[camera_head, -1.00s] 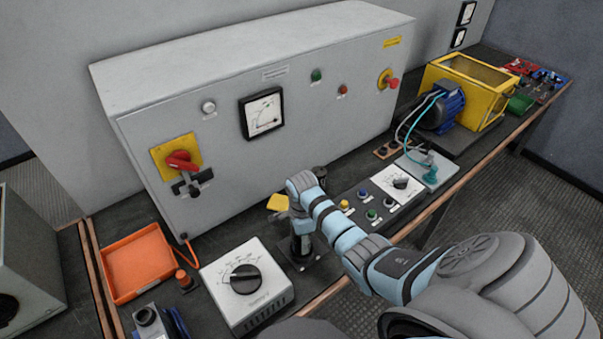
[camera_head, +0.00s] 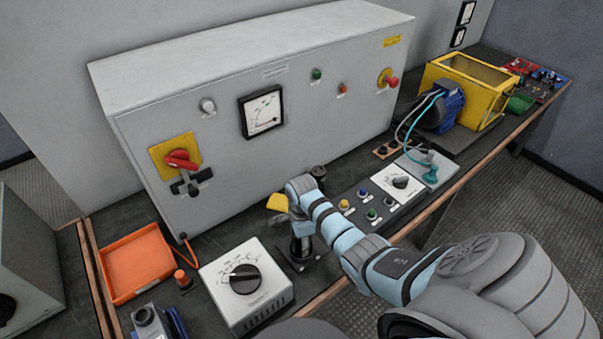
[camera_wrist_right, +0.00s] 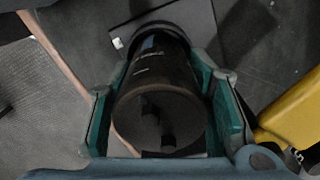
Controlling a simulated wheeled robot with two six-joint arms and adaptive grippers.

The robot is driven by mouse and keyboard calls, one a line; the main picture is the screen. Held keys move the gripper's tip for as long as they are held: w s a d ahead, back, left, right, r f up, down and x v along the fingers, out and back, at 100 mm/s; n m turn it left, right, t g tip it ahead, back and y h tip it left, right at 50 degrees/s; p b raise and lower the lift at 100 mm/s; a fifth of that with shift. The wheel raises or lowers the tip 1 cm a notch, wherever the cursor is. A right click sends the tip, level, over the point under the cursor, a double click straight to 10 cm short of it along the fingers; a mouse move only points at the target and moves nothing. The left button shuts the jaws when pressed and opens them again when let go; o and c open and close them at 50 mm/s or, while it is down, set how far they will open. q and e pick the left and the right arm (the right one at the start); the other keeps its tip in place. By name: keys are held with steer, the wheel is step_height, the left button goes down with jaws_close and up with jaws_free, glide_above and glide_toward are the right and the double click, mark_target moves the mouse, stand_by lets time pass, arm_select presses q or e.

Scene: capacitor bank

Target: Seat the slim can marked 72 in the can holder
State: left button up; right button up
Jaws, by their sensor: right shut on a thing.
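The slim can (camera_wrist_right: 163,75) is a dark cylinder with faint pale lettering, seen from its end in the right wrist view. My right gripper (camera_wrist_right: 168,110) is shut on it, with a green pad on each side. The black square plate of the can holder (camera_wrist_right: 200,28) is at the can's far end; it also shows below my gripper (camera_head: 302,232) in the head view (camera_head: 297,263). The can stands over the plate, but I cannot tell whether its end is seated. The number is not readable. My left gripper is not in view.
A grey dial box (camera_head: 247,290) and an orange tray (camera_head: 137,262) stand left of the holder. A button panel (camera_head: 364,205) is to the right; the grey cabinet (camera_head: 230,140) rises behind.

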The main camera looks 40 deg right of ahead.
steer(key=shift+f+b, duration=0.4)
steer(key=shift+f, duration=0.35)
steer(key=o, duration=1.5)
steer(key=shift+o, duration=0.2)
step_height(320, 180, up, 8)
steer(key=shift+r, duration=0.1)
steer(key=shift+r, duration=0.1)
